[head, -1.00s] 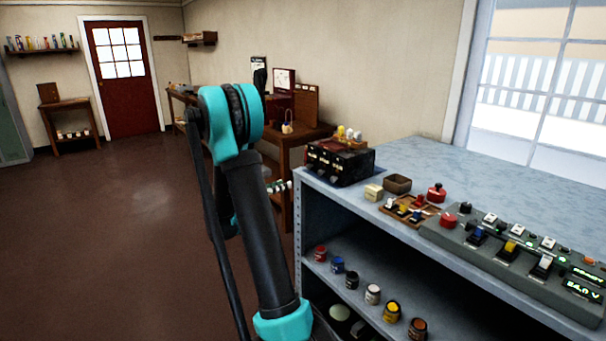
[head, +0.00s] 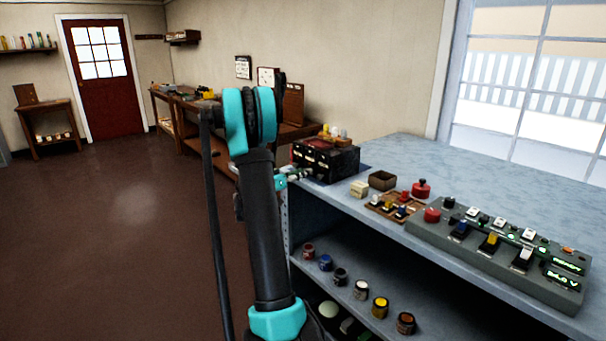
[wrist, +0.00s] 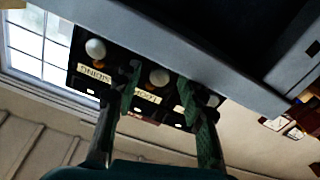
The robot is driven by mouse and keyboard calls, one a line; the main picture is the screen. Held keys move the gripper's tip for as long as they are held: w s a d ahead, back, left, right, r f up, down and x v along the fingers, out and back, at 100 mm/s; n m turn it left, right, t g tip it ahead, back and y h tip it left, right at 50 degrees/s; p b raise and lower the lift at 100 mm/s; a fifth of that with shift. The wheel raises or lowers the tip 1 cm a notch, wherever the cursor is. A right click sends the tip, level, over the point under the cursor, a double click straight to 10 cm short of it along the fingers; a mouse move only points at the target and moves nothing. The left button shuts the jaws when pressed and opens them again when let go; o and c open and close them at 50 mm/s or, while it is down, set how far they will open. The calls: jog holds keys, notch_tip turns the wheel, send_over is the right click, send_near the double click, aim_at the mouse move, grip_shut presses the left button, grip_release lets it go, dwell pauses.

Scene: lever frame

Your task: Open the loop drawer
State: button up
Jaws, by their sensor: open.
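The black drawer box (head: 326,160) stands at the back left end of the blue-grey bench in the head view. The wrist view shows its front upside down, with pale labels and round white knobs. One label (wrist: 146,96), partly covered, seems to read LOOP; the loop drawer's knob (wrist: 158,77) shows beside it. The label to its left reads SIDING (wrist: 94,69), with its own knob (wrist: 95,48). My gripper (wrist: 159,76) is open, its fingers appearing on either side of the loop knob. Contact cannot be told. The right finger hides part of a third drawer.
The bench top (head: 400,150) holds a small open box (head: 382,180), a wooden tray (head: 385,207) and a grey control panel (head: 500,255) with levers. Several paint pots stand on the shelf below. The bench edge (wrist: 200,50) runs close to my fingers. Open floor lies left.

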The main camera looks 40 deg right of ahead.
jog(key=shift+d, duration=0.45)
jog(key=shift+c, duration=0.3)
grip_shut()
jog(key=shift+a, duration=0.15)
